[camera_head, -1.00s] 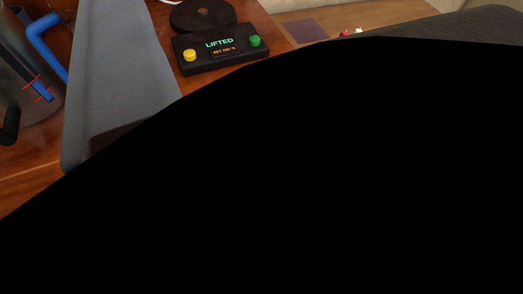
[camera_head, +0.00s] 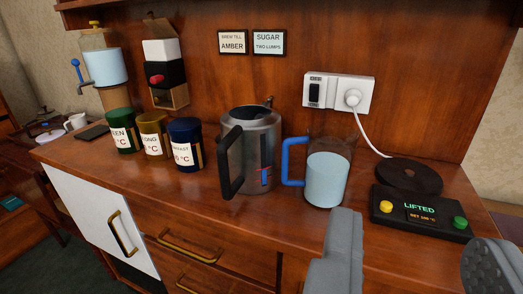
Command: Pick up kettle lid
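The kettle (camera_head: 262,140) is a grey cylinder with a black handle on its left and a red-marked blue gauge low on its front. It stands upright on the wooden counter. A small upright piece (camera_head: 268,101) shows at its back rim; I cannot clearly make out a separate lid at the top. My gripper (camera_head: 413,235) is open and empty, its two grey fingers wide apart at the lower right, to the right of and nearer than the kettle.
A blue-handled jug of water (camera_head: 326,178) stands right of the kettle. A black disc base (camera_head: 409,175) sits behind a control box (camera_head: 421,212) reading "LIFTED". A white socket (camera_head: 338,94) is on the wall. Green, olive and navy (camera_head: 185,145) canisters stand left.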

